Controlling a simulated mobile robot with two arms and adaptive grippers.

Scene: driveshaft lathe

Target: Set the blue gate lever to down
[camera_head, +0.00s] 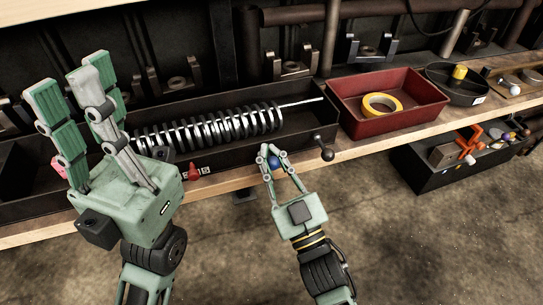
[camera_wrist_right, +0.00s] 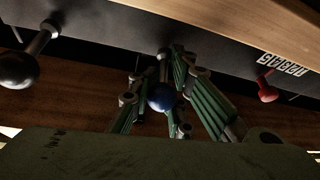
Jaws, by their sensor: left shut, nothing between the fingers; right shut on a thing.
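The blue gate lever's round knob (camera_head: 275,162) is at the front of the black trough with the coil, between the fingertips of my right gripper (camera_head: 271,154). In the right wrist view the blue knob (camera_wrist_right: 161,97) sits between the fingers of the right gripper (camera_wrist_right: 170,90), which are closed around it. The lever's stem is mostly hidden behind the knob and fingers. My left gripper (camera_head: 88,95) is raised at the left, in front of the trough; it is shut and empty, apart from the lever.
A metal coil (camera_head: 210,130) lies in the black trough. A black ball lever (camera_head: 326,154) is right of the blue knob; a red lever (camera_head: 194,172) is left, by a number label. A red tray (camera_head: 420,118) holds a yellow tape ring (camera_head: 381,105). Open floor lies in front.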

